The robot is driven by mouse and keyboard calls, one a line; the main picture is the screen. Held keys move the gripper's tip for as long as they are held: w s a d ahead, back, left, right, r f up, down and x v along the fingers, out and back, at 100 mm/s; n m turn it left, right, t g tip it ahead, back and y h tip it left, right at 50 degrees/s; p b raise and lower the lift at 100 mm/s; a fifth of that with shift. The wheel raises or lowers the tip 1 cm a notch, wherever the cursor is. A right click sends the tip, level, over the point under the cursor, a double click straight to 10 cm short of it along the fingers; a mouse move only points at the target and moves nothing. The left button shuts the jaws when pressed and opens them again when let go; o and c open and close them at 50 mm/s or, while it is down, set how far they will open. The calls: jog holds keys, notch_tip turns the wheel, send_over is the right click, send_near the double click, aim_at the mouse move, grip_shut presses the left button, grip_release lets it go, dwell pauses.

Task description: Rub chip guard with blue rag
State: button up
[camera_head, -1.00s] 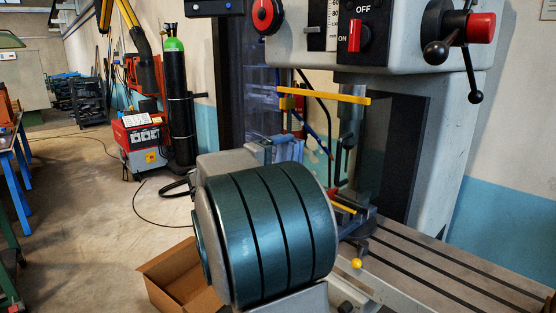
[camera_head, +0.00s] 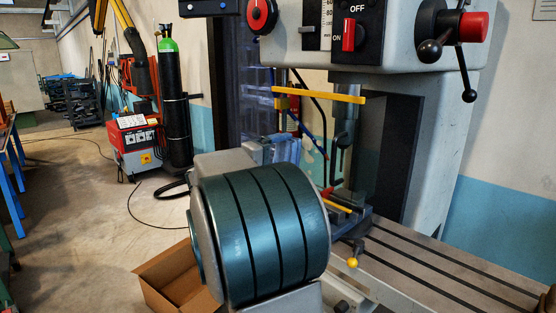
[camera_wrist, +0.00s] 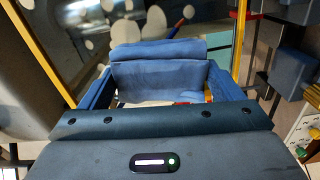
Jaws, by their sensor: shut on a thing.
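The chip guard is a clear panel with a yellow top bar (camera_head: 330,97), standing before the drill press column in the head view. In the wrist view the guard (camera_wrist: 62,42) is marked with several whitish spots and lies between yellow edges at left and right. My gripper (camera_wrist: 158,88) is shut on the blue rag (camera_wrist: 160,78), which spans the space ahead of the palm in folds. The rag is close in front of the guard; I cannot tell whether they touch. In the head view my own arm partly hides the gripper.
An open cardboard box (camera_head: 165,275) is on the floor. A red welder (camera_head: 135,140) and a black gas cylinder (camera_head: 175,100) stand further back.

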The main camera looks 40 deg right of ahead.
jog(key=shift+d, duration=0.5)
jog(key=shift+s, duration=0.1)
